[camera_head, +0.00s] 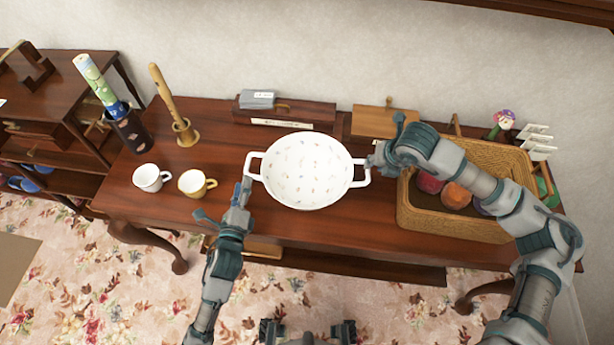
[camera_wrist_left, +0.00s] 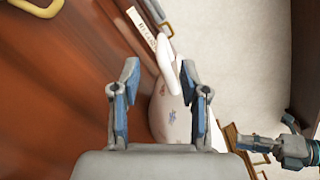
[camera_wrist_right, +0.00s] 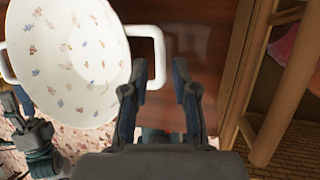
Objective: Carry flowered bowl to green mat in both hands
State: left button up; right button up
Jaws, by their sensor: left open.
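The white flowered bowl (camera_head: 306,172) with two loop handles appears to stand on the brown wooden table (camera_head: 130,205). My left gripper (camera_head: 226,201) is open beside the bowl's left handle (camera_head: 252,165). In the left wrist view that handle (camera_wrist_left: 167,66) lies ahead, toward the right finger of my left gripper (camera_wrist_left: 160,75). My right gripper (camera_head: 382,143) is at the bowl's right handle (camera_head: 363,172). In the right wrist view its fingers (camera_wrist_right: 160,75) are apart, with the handle (camera_wrist_right: 158,48) by the left finger. I cannot make out a green mat.
A wicker basket (camera_head: 430,222) with balls of yarn (camera_head: 457,195) stands close to the bowl's right, under my right arm. A white mug (camera_head: 149,178) and a yellow mug (camera_head: 194,183) stand to the left. A wooden box (camera_head: 300,113) lies behind the bowl.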

aim_at(246, 173)
pick_arm(q)
jog(key=w, duration=0.7)
jog(key=shift+d, duration=0.3)
pick_arm(e)
jog(key=x, duration=0.7)
pick_arm(q)
jog(key=shift+c, duration=0.2)
pick_arm(e)
jog(key=shift+c, duration=0.3)
pick_arm(q)
jog(key=c, duration=0.4)
pick_arm(e)
jog(key=c, duration=0.4)
pick_arm(q)
grip_shut()
pick_arm(e)
jog(key=shift+d, duration=0.1)
grip_shut()
pick_arm(q)
jog(key=shift+r, duration=0.1)
pick_arm(e)
jog(key=shift+r, duration=0.15)
